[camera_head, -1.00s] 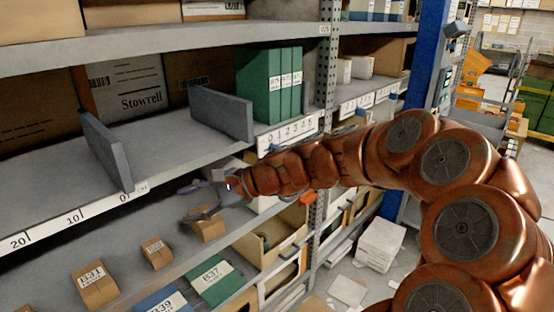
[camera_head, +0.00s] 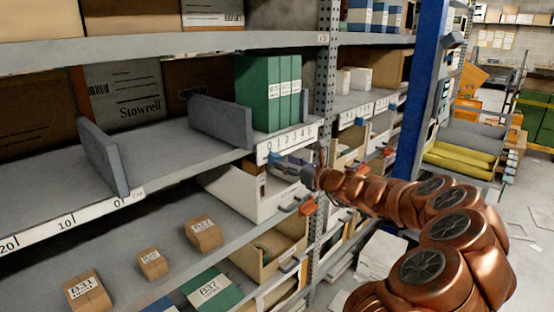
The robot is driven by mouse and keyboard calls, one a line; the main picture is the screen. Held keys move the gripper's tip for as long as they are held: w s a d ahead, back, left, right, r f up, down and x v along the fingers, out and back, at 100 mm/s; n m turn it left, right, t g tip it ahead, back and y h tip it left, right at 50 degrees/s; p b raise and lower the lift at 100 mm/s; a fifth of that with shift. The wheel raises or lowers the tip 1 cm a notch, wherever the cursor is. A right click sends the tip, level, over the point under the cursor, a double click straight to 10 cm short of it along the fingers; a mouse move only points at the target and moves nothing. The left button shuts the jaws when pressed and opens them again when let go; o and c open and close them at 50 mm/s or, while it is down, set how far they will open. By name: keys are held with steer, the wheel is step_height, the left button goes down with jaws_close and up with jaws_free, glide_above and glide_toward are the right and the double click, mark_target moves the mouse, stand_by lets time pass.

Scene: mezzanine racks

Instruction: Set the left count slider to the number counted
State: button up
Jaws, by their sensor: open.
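A white number strip (camera_head: 287,142) reading 0 to 5 runs along the shelf edge under the green binders. Several green binders (camera_head: 272,92) with labelled spines stand together on the shelf above it. I cannot make out the left slider clearly on this strip. My gripper (camera_head: 291,186) is open below and in front of the left strip's right end, beside the perforated upright. It appears to hold nothing. Its fingers are small and partly lost against the bins behind.
Grey dividers (camera_head: 103,157) stand on the shelf left of the binders. A white bin (camera_head: 240,192) and small cartons (camera_head: 203,233) sit on the lower shelf. An orange piece (camera_head: 308,207) is just below my gripper. A blue rack post (camera_head: 418,100) rises at right.

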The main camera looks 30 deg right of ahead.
mark_target(275, 159)
steer(key=shift+p+x, duration=0.3)
steer(key=shift+x, duration=1.95)
jaws_close()
